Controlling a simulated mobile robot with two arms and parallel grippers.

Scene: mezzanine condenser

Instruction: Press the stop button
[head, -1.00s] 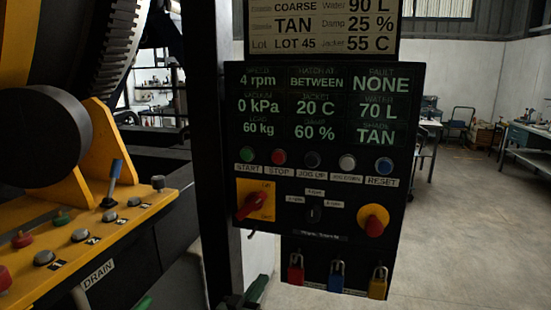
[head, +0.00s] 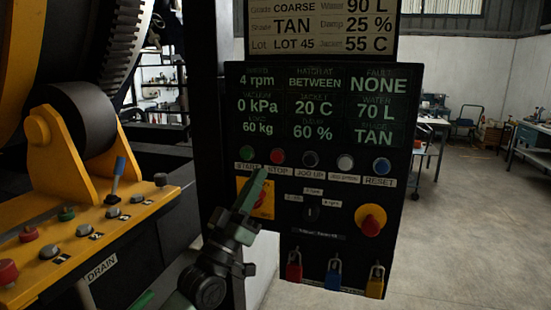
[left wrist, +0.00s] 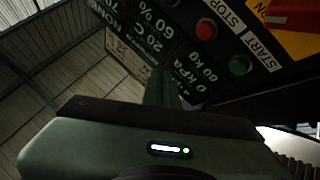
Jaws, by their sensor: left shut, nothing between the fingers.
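The red stop button (head: 277,157) is on the black control panel (head: 408,120), above a STOP label and right of the green start button (head: 247,154). My left gripper (head: 263,172) is shut and empty. Its tip shows just below the button row, between the START and STOP labels, and covers part of the red-handled yellow switch. In the left wrist view the stop button (left wrist: 206,29) is uncovered, up and right of the shut fingers (left wrist: 167,77). I cannot see contact with any button. My right gripper is out of view.
More buttons, including blue RESET (head: 382,166), continue the row. A red knob on yellow (head: 371,220) and several padlocks (head: 334,275) sit lower. A yellow button console (head: 110,225) stands at left by the machine. The floor at right is open.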

